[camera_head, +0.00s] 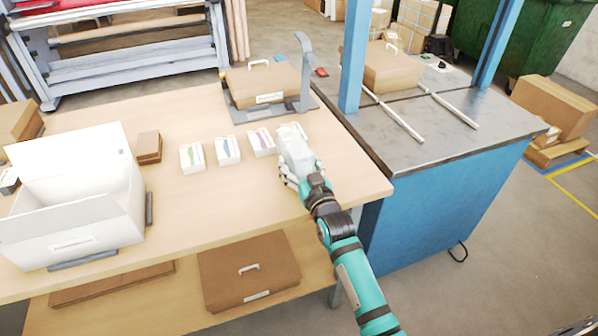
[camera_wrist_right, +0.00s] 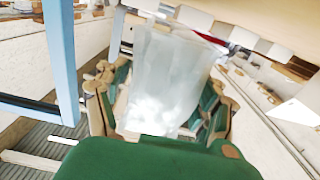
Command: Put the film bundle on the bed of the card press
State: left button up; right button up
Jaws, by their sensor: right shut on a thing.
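A whitish, translucent bundle, which I take for the film bundle (camera_head: 294,143), is in my right gripper (camera_head: 297,172) above the right part of the wooden table. The right gripper is shut on it. In the right wrist view the bundle (camera_wrist_right: 168,80) looks like a clear, boxy packet and hides much of what lies beyond. A grey stand with an upright post (camera_head: 305,75), likely the card press, stands at the table's back right, beyond the bundle. A brown case with a white handle (camera_head: 262,85) sits on its base and covers much of it. My left gripper is not in view.
White packs with green (camera_head: 192,158), blue (camera_head: 228,151) and purple (camera_head: 261,142) marks stand in a row left of the bundle. An open white box (camera_head: 75,215) is at left. A blue-framed steel bench (camera_head: 440,125) adjoins the table at right. The table's front right is clear.

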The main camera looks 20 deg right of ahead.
jog(key=s+a+r+b, duration=0.1)
jog(key=s+a, duration=0.1)
jog(key=s, duration=0.6)
jog(key=s+a+r+b, duration=0.1)
jog(key=s+a, duration=0.1)
jog(key=s, duration=0.5)
jog(key=s+d+f, duration=0.1)
jog(key=s+d, duration=0.2)
jog(key=s, duration=0.9)
jog(key=shift+s+f+h, duration=0.15)
jog(key=shift+f+h, duration=0.05)
jog(key=shift+h, duration=0.1)
jog(key=shift+d, duration=0.1)
